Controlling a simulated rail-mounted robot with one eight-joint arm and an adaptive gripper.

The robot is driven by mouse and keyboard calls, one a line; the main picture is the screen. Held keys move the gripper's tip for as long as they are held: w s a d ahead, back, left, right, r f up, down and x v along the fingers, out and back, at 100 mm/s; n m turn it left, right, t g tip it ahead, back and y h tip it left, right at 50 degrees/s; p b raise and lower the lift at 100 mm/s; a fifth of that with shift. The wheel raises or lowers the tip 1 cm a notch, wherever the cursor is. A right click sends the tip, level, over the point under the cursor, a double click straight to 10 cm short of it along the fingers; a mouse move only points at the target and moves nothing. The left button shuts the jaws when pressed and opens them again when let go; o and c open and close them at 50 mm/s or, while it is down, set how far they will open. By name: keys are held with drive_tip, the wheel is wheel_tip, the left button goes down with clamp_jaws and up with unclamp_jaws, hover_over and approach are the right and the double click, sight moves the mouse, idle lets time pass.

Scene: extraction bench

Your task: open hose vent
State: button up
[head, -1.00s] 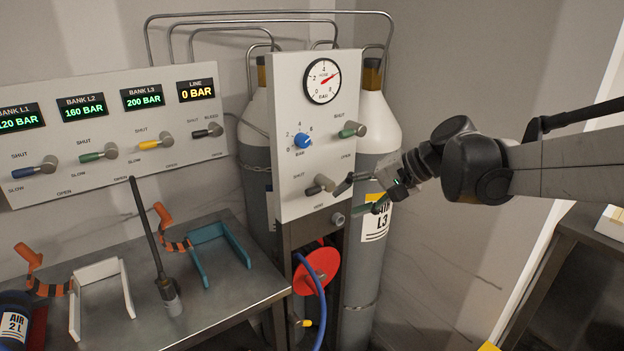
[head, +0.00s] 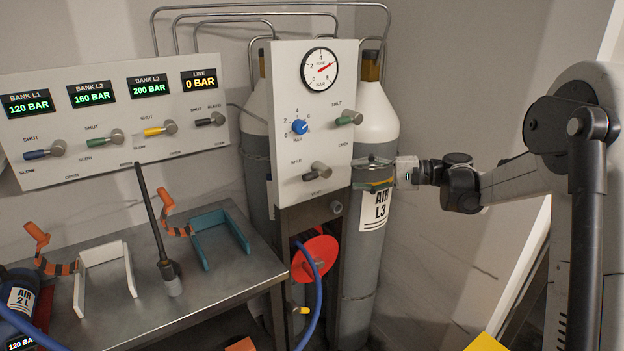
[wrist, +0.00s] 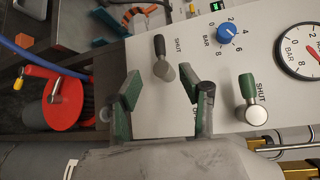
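The hose vent valve (head: 317,171) is the lower lever on the white hose panel (head: 290,225). It has a grey knob and dark handle pointing left and slightly down in the head view, with a SHUT label above it. In the wrist view its lever (wrist: 162,58) lies beyond and between my fingertips, apart from them. My gripper (head: 360,173) is right of the lever, in front of cylinder L3. In the wrist view my gripper (wrist: 165,90) has its green-padded fingers spread and empty.
A green-handled lever (head: 349,118) and blue regulator knob (head: 299,127) sit above on the panel, with a gauge (head: 320,69) at the top. A red hose reel (head: 315,258) is below. The L3 cylinder (head: 375,235) stands close behind my gripper.

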sight(317, 176)
drive_tip(key=x, duration=1.3)
drive_tip(key=shift+a, duration=0.25)
drive_tip(key=shift+c, duration=0.2)
clamp_jaws()
